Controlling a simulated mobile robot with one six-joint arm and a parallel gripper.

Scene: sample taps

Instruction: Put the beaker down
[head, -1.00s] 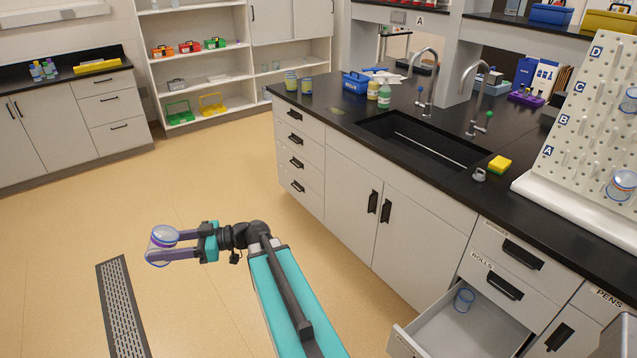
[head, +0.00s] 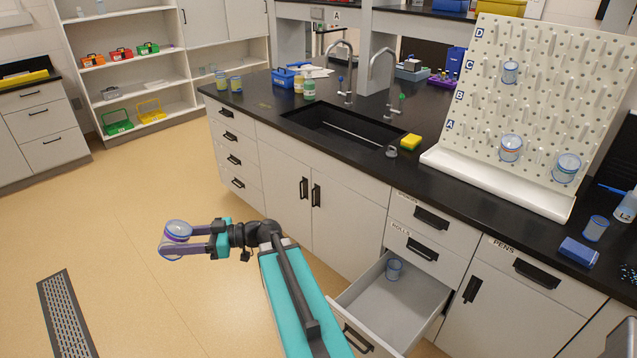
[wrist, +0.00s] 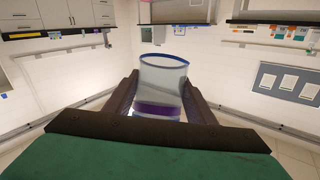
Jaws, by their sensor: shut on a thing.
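My gripper (head: 190,240) is shut on a clear beaker (head: 172,250) with a blue rim and a purple band. I hold it out over the floor, to the left of the counter and apart from any surface. In the wrist view the beaker (wrist: 163,83) sits between the two dark fingers, its open rim showing at the top. The black counter (head: 262,103) with a sink stands to the right of my gripper.
A pegboard (head: 545,95) with several beakers stands on the counter. A yellow sponge (head: 410,142) lies by the sink (head: 335,128). The counter's front right holds a cup (head: 595,228) and a blue box (head: 578,252).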

